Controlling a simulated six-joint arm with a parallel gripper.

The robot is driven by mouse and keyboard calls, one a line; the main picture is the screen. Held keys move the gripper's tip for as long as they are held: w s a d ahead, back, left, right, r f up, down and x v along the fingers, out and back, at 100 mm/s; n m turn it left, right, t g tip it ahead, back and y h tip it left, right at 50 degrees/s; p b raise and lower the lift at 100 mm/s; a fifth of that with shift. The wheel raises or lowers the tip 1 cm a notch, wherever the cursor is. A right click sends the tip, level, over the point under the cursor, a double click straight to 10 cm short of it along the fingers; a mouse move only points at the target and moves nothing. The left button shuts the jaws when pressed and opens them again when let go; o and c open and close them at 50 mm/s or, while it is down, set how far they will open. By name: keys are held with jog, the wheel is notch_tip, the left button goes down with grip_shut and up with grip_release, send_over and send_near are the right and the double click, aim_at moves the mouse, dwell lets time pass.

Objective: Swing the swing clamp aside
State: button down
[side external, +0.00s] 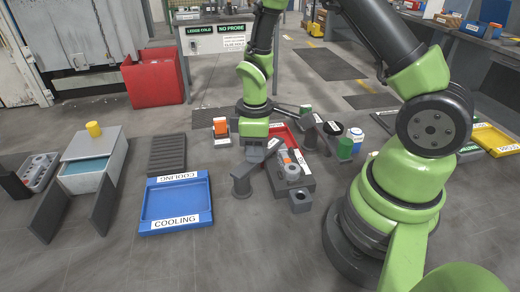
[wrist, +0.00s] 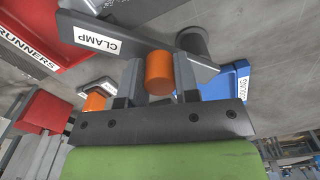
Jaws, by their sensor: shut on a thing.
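The swing clamp (wrist: 120,41) is a dark grey bar with a white CLAMP label, on a round post (wrist: 193,38) in the wrist view. An upright orange knob (wrist: 159,70) stands on the bar. My gripper (wrist: 159,84) is shut on this knob, one finger on each side. In the side view the clamp post (side external: 241,182) stands left of the dark fixture (side external: 302,187), and my gripper (side external: 257,145) is low behind it, its fingertips hard to see. The bar runs from the post up and right towards my gripper. Whether it covers the fixture's seat is unclear.
The blue COOLING tray (side external: 177,221) lies left of the clamp. A red RUNNERS tray (wrist: 45,40) lies beside the clamp in the wrist view. A green cup (side external: 345,148) and a white-and-blue tub (side external: 355,137) stand right of the fixture. Bare floor lies in front.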

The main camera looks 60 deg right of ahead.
jog(key=w+n, duration=0.1)
jog(key=n, duration=0.1)
jog(key=w+n, duration=0.1)
jog(key=n, duration=0.1)
jog(key=shift+a+n, duration=0.15)
jog(key=shift+n, duration=0.25)
jog(key=shift+w+a+n, duration=0.2)
jog(key=shift+w+n, duration=0.15)
jog(key=shift+n, duration=0.5)
jog(key=shift+w+a+n, duration=0.2)
jog(key=shift+w+n, duration=0.1)
jog(key=shift+n, duration=0.5)
jog(key=shift+w+a+n, duration=0.2)
jog(key=shift+w+n, duration=0.15)
jog(key=shift+n, duration=0.5)
jog(key=c, duration=0.8)
grip_release()
jog(key=shift+c, duration=0.2)
notch_tip(320, 180, up, 10)
